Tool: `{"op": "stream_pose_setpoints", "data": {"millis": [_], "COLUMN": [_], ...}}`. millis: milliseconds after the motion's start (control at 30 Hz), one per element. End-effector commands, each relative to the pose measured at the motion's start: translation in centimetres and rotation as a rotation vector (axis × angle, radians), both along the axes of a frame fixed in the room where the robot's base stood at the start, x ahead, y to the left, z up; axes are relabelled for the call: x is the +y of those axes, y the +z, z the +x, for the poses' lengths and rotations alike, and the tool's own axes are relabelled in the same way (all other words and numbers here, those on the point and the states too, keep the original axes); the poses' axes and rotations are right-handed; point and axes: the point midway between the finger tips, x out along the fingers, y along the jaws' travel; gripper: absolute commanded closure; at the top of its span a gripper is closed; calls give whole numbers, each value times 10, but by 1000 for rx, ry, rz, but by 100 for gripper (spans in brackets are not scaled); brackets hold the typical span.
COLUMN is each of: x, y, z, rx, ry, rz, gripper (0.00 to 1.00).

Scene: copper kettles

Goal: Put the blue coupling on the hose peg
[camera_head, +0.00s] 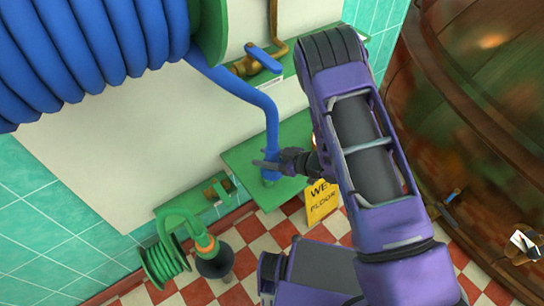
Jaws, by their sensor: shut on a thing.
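The blue coupling (271,174) is at the lower end of the blue hose (269,112), upright over the green shelf (243,150). My gripper (267,163) reaches in from the right and is shut on the coupling. I see no separate hose peg; it may be hidden by the coupling or my arm. I cannot tell whether the coupling sits around a peg, touches the shelf or hangs just above it.
A large blue hose coil (75,50) hangs at upper left. A brass valve with a blue lever (262,60) is above the shelf. A yellow floor sign (320,202) stands below. A small green hose reel (165,262) is at lower left, a copper kettle (480,110) at right.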

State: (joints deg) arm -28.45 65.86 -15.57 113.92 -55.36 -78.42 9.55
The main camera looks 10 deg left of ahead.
Motion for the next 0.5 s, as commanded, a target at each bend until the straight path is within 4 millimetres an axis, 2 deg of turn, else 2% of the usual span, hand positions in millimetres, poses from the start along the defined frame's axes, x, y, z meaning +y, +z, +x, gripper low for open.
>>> {"op": "stream_pose_setpoints", "data": {"millis": [267,500], "x": [7,7], "y": [1,-20], "z": [-4,-5], "rx": [-1,0], "ry": [25,28], "rz": [2,0], "gripper": [97,97]}}
